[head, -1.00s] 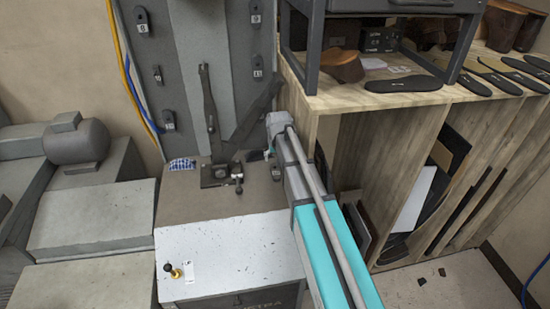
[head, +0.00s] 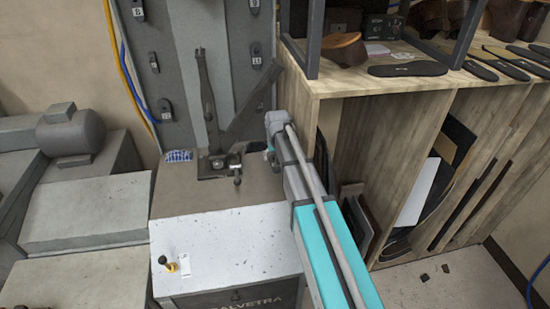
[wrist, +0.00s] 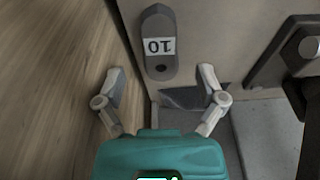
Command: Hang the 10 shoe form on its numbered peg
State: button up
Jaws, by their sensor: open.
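The shoe form marked 10 (wrist: 158,45) is a dark grey, rounded strip with a white label and a dark hole. In the wrist view it lies on a brownish-grey surface just ahead of my gripper (wrist: 162,80). The label reads upside down. My gripper is open, one finger either side of the form's near end, with nothing between the pads. In the head view my arm hides the form and most of the gripper. Dark numbered pieces hang on the grey panel (head: 220,25), including one marked 11 (head: 256,53); the smaller numbers are hard to read.
A wooden shelf unit (head: 390,84) stands close to the right of my arm. A metal fixture (head: 220,165) and a blue checked cloth (head: 179,155) are on the brown machine top (head: 190,200). A white cabinet top (head: 225,250) lies nearer, mostly clear.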

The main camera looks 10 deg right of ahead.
jog(key=shift+w+f+b, duration=0.2)
jog(key=shift+f+b, duration=0.6)
jog(key=shift+f, duration=0.15)
jog(key=shift+w+f+b, duration=0.15)
jog(key=shift+f+b, duration=0.65)
jog(key=shift+f, duration=0.15)
grip_shut()
jog(key=shift+r, duration=0.15)
jog(key=shift+r+p, duration=1.9)
jog(key=shift+p, duration=0.1)
jog(key=s+r+p, duration=0.5)
jog(key=r+p, duration=0.1)
dwell(0.5)
